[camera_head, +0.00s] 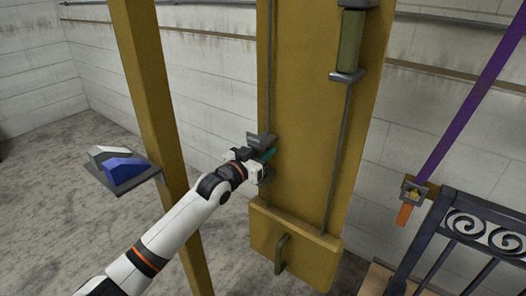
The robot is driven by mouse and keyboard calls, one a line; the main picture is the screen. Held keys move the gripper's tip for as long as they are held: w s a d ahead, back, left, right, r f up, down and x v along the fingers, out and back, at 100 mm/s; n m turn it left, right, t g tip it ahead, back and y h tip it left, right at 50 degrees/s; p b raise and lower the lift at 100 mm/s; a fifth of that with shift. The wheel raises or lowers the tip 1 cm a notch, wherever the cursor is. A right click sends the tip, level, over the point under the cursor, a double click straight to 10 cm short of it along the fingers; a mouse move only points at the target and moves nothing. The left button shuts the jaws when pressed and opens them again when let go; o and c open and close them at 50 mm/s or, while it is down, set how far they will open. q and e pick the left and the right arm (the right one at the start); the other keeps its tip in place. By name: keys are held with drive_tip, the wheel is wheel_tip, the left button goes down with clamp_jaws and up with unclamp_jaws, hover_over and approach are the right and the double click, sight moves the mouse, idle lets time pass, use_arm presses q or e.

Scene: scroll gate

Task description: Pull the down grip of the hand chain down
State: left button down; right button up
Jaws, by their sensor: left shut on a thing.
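My left gripper (262,160) is shut on a small teal grip (267,155) in front of the tall yellow panel. The fingers and a grey block just above hide much of the grip. A thin dark hand chain (269,70) runs straight up from there along the panel's left edge. I cannot tell from this view which way the grip is marked. My right gripper is not in view.
A yellow post (155,120) stands left of the gripper, close to my forearm. A blue and white switch (122,166) sits on a grey plate beside it. Below is a handle (281,254) on a yellow box. A purple strap (470,105) and dark scroll gate (485,232) are right.

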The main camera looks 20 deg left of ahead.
sight(270, 170)
use_arm(q)
wheel_tip(270, 170, down, 9)
drive_tip(key=b, duration=0.3)
drive_tip(key=shift+r+b, duration=0.15)
drive_tip(key=shift+b, duration=0.25)
drive_tip(key=shift+f, duration=0.45)
drive_tip(key=c, duration=1.1)
unclamp_jaws()
drive_tip(key=shift+r, duration=0.1)
drive_tip(key=v, duration=1.2)
